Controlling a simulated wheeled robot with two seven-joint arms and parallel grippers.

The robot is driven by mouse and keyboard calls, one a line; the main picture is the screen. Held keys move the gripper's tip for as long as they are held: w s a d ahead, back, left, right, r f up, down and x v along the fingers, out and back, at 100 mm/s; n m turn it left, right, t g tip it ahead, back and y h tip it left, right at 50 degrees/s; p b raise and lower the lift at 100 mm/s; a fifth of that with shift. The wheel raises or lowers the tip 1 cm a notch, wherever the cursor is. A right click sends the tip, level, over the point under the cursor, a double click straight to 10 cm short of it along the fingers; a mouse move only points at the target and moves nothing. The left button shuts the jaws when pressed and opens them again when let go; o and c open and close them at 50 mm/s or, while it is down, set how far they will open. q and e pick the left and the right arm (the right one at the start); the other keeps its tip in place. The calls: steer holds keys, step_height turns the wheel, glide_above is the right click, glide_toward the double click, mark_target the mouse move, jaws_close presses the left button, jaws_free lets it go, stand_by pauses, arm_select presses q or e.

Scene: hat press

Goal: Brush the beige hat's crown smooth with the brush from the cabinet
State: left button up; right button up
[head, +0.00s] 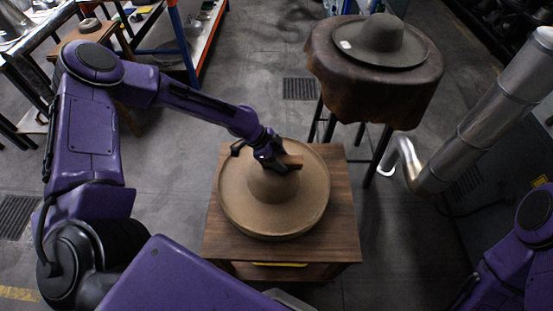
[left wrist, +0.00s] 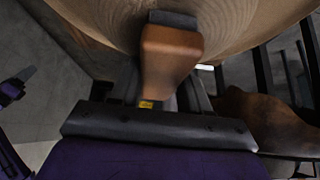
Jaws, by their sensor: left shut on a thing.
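The beige hat (head: 274,212) lies brim down on a wooden cabinet (head: 232,246) in the head view, its round crown in the middle. My left gripper (head: 278,163) is over the crown, shut on a brown wooden brush (head: 293,162). In the left wrist view the brush (left wrist: 170,58) points up from between the fingers, its dark bristle end at the beige hat (left wrist: 110,20). The brush is at the crown's top; I cannot tell whether the bristles touch it. Only my right arm's purple links show at the lower right of the head view; its gripper is out of view.
A dark grey hat (head: 380,42) rests on a stool draped in brown leather (head: 335,80) behind and to the right. A silver pipe (head: 485,110) slants at the right. A workbench (head: 85,38) stands at the back left. Grey floor lies open left of the cabinet.

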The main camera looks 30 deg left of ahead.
arm_select(q)
steer(key=shift+s+a+p, duration=0.3)
steer(key=shift+a, duration=0.35)
steer(key=shift+s+a+p, duration=0.2)
steer(key=shift+s+a, duration=0.15)
steer(key=shift+a, duration=0.35)
steer(key=shift+s+a+p, duration=0.15)
steer(key=shift+s+a, duration=0.2)
steer(key=shift+a, duration=0.35)
steer(key=shift+w+d+b, duration=0.25)
steer(key=shift+w+d, duration=0.05)
steer(key=shift+d, duration=0.4)
steer(key=shift+w+d+b, duration=0.25)
steer(key=shift+w+d, duration=0.1)
steer(key=shift+d, duration=0.3)
steer(key=shift+w+d+b, duration=0.25)
steer(key=shift+w+d, duration=0.05)
steer(key=shift+d, duration=0.4)
